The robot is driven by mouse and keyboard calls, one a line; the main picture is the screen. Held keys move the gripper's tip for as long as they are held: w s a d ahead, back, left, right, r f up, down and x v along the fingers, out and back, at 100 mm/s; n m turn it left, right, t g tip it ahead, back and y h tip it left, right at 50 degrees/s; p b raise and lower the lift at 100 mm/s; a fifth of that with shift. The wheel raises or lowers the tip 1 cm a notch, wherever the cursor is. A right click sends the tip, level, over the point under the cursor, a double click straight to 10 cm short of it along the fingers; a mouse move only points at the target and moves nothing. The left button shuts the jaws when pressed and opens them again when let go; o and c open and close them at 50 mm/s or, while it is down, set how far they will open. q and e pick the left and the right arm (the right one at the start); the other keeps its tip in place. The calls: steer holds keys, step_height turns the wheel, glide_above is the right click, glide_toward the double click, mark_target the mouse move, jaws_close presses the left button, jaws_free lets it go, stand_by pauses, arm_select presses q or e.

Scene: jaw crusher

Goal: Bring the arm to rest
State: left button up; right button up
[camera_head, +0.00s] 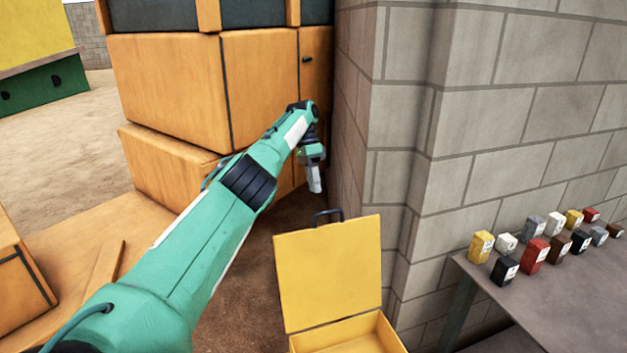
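My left arm, green with black joints, reaches from the lower left toward the upper middle. Its gripper (315,180) hangs down at the far end, beside the corner of the grey block wall and in front of the orange machine. The gripper is small in the picture, and I cannot make out a gap between its fingers. I see nothing held in it. It is above and behind the raised lid of a yellow case (328,272). My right arm and gripper are not in view.
The orange machine (170,85) stands behind the arm. A grey block wall (480,130) runs along the right. A table (560,300) at the right holds several small coloured boxes (535,253). A yellow and green structure (40,85) is at the far left, beyond open sandy ground.

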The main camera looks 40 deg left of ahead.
arm_select(q)
steer(key=shift+a+r, duration=0.1)
steer(key=shift+r, duration=0.3)
stand_by(0.3)
